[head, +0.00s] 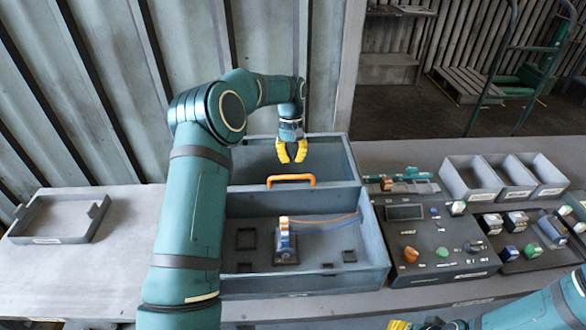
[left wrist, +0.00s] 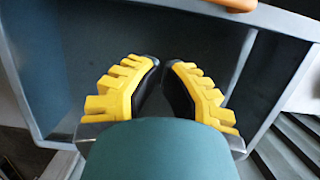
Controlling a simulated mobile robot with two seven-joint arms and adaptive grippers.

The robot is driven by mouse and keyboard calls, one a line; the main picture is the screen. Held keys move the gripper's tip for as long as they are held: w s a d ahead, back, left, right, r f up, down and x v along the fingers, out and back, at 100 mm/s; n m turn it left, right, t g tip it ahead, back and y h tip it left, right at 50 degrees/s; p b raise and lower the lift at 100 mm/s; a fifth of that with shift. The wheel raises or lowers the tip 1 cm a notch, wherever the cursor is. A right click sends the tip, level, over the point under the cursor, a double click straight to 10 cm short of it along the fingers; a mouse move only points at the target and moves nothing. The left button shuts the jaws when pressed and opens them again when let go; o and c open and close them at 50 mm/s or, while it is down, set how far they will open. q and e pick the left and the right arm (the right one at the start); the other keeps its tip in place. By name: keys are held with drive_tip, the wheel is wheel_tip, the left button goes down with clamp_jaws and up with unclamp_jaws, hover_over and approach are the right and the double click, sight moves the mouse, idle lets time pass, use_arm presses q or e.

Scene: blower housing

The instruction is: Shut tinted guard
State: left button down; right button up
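The tinted guard (head: 260,163) shows as a dark panel in a grey frame at the back of the blower housing (head: 372,245). An orange handle (head: 291,181) runs along its near edge. The housing's front part is uncovered, with its inside visible. My left gripper (head: 292,158) hangs over the dark panel, behind the handle and apart from it. Its yellow fingers are parted, with nothing between them; the left wrist view shows the same narrow gap (left wrist: 161,66) and part of the handle (left wrist: 232,4) at the top. My right gripper (head: 400,325) is mostly cut off at the bottom edge.
A blue and white part (head: 285,244) with wires stands inside the housing. A control panel (head: 440,245) with buttons and several grey bins (head: 470,180) are at right. An empty grey tray (head: 60,218) lies at left, with clear bench around it.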

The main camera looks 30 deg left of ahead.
sight(293, 182)
use_arm(q)
drive_tip(key=shift+s+d+f, duration=0.2)
drive_tip(key=shift+s+d, duration=0.15)
drive_tip(key=shift+s, duration=0.2)
drive_tip(key=shift+s+d+f, duration=0.15)
drive_tip(key=shift+s+d, duration=0.15)
drive_tip(key=shift+s, duration=0.25)
drive_tip(key=shift+s+d+r, duration=0.15)
drive_tip(key=shift+s+d, duration=0.3)
drive_tip(key=shift+s, duration=0.25)
